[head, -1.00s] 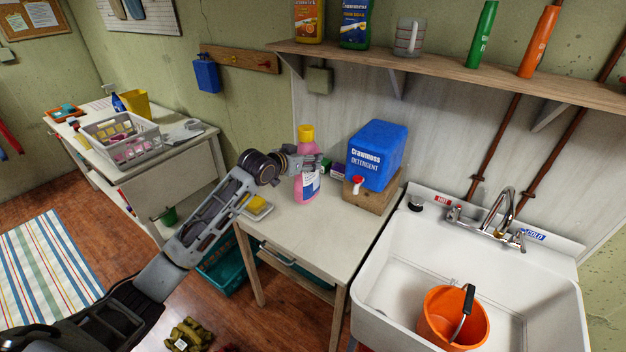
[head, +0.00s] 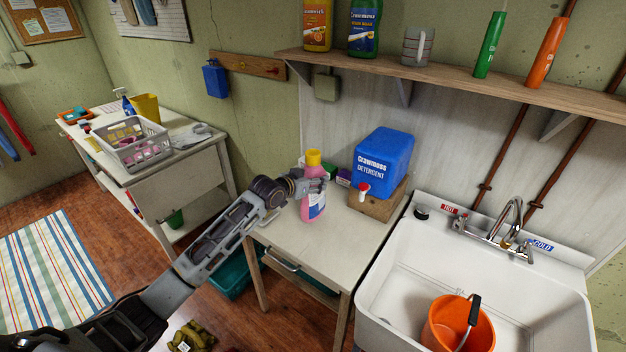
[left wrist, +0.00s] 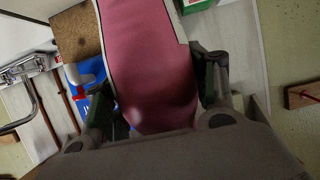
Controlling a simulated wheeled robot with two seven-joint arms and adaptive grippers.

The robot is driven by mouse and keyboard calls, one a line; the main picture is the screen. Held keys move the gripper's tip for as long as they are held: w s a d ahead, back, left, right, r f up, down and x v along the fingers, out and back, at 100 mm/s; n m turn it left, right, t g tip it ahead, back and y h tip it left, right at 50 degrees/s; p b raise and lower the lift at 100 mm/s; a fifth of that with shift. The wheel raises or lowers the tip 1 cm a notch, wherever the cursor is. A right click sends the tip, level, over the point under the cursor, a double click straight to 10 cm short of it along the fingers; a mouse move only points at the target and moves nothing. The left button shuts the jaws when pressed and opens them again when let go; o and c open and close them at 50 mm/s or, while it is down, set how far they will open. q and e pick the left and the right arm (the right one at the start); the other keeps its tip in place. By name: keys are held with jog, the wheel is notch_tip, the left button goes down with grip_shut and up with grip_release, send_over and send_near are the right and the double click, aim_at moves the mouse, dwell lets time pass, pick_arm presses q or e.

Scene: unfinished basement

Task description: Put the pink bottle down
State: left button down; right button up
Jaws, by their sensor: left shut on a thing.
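The pink bottle (head: 313,206) has a yellow cap and a white-and-blue label. In the head view it stands nearly upright, tilted slightly, over the pale top of the small table (head: 300,250). I cannot tell whether its base touches the tabletop. My left gripper (head: 308,187) is shut around the bottle's upper body from the left. In the left wrist view the pink bottle (left wrist: 150,65) fills the space between the fingers, and its cap is out of sight. My right gripper is not in view.
A blue detergent container (head: 383,162) on a wooden block (head: 377,204) stands right of the bottle, with small boxes behind. The white sink (head: 400,260) holds an orange bucket (head: 458,325). The tabletop's front is clear. A shelf (head: 450,75) hangs above.

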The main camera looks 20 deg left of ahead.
pick_arm(q)
jog(key=shift+f, duration=1.65)
jog(key=shift+c, duration=2.4)
grip_release()
jog(key=shift+s+f, duration=0.1)
jog(key=shift+f, duration=0.15)
jog(key=shift+r, duration=0.1)
jog(key=v, duration=1.2)
jog(key=shift+b, duration=0.35)
